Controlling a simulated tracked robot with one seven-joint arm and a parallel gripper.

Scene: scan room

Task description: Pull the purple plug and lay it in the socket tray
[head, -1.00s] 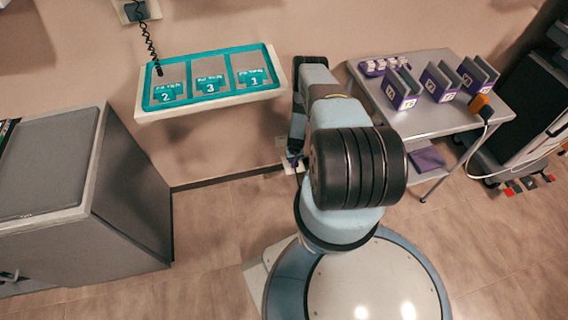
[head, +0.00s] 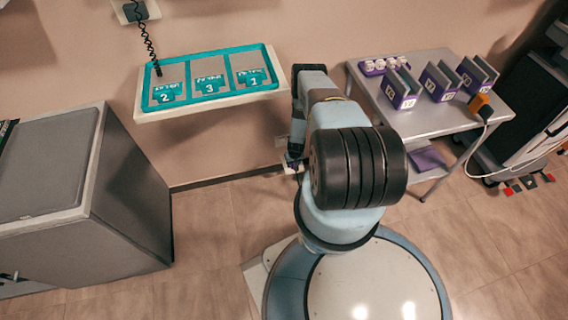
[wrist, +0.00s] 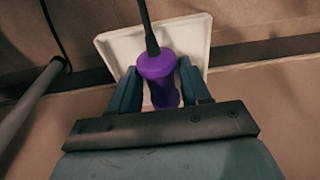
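The purple plug (wrist: 160,80) sits at a white wall plate (wrist: 197,35), with a black cord running up from it in the wrist view. My gripper (wrist: 158,85) has its two blue fingers on either side of the plug, seemingly against it. In the head view, my gripper (head: 293,160) is low by the wall, mostly behind my arm, with a bit of purple showing. A teal-rimmed tray (head: 215,101) with three compartments labelled 2, 3 and 1 lies on a wall shelf. A purple strip or tray with round white pieces (head: 372,67) is on the grey table.
The grey table (head: 430,122) at right carries several purple-and-grey holders (head: 402,95) and an orange device (head: 481,104) with a cable. A grey cabinet (head: 135,200) stands at left. A coiled black cord (head: 149,45) hangs over the shelf. Floor between is clear.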

